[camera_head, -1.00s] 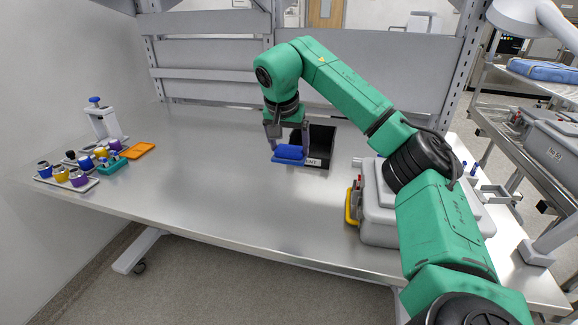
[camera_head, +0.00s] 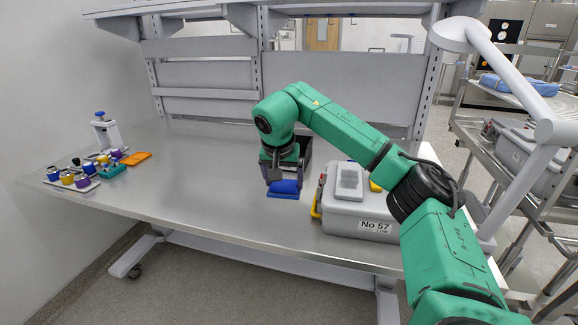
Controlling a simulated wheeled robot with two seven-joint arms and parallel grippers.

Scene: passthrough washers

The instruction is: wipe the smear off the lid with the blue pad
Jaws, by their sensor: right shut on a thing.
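My right gripper (camera_head: 284,179) is shut on the blue pad (camera_head: 283,190) and holds it out over the table, left of the grey box. I cannot tell whether the pad touches the table. The grey box (camera_head: 357,222), marked No 57, stands at the table's right front, with its lid (camera_head: 334,204) on top. A pale raised rectangle (camera_head: 349,182) shows on the lid. My arm hides the lid's right part, and I cannot make out a smear. My left gripper is not in view.
A black bin (camera_head: 305,148) stands behind my right gripper, partly hidden. Racks of coloured-capped jars (camera_head: 72,180), a small stand (camera_head: 106,132) and an orange tray (camera_head: 136,158) are at the left. The table's middle left (camera_head: 190,180) is clear. A cart (camera_head: 520,150) stands at the right.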

